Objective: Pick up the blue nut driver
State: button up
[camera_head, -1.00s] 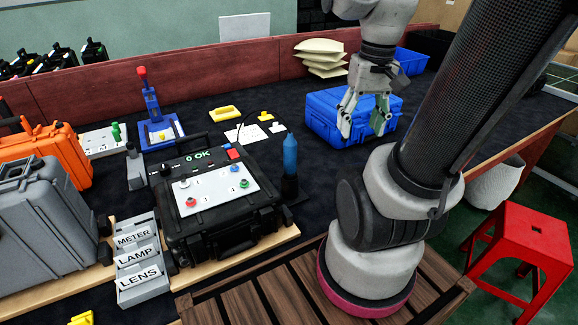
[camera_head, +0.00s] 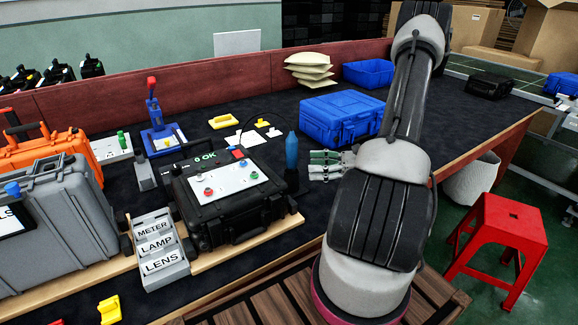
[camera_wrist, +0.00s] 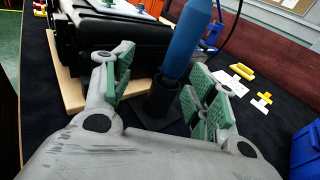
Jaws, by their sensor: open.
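The blue nut driver (camera_head: 292,151) stands upright in a black holder (camera_head: 291,180) on the dark bench, just right of the black case. In the wrist view the blue handle (camera_wrist: 187,40) rises from the round black holder (camera_wrist: 162,96), ahead of my gripper and between the lines of its fingers. My gripper (camera_head: 313,165) is open and empty, level and pointing left, a short way right of the driver. In the wrist view its green-padded fingers (camera_wrist: 160,85) are spread wide. The driver's lower part is hidden inside the holder.
A black test case (camera_head: 232,215) with a white panel stands close left of the driver. A blue case (camera_head: 340,117) sits behind my gripper. Yellow and white pieces (camera_head: 250,137) lie flat behind the driver. A labelled tray (camera_head: 158,250) stands at front left.

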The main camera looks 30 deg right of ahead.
aim_at(292, 151)
jog(key=shift+m+t, duration=0.5)
jog(key=shift+t, duration=0.3)
jog(key=w+a+r, duration=0.1)
jog(key=w, duration=0.1)
jog(key=w+a+r, duration=0.1)
jog(key=w+a, duration=0.1)
jog(key=w, duration=0.1)
jog(key=w+a, duration=0.2)
jog(key=shift+w+r, duration=0.15)
jog(key=shift+r, duration=0.25)
jog(key=shift+d, duration=0.1)
jog(key=shift+c, duration=0.5)
grip_shut()
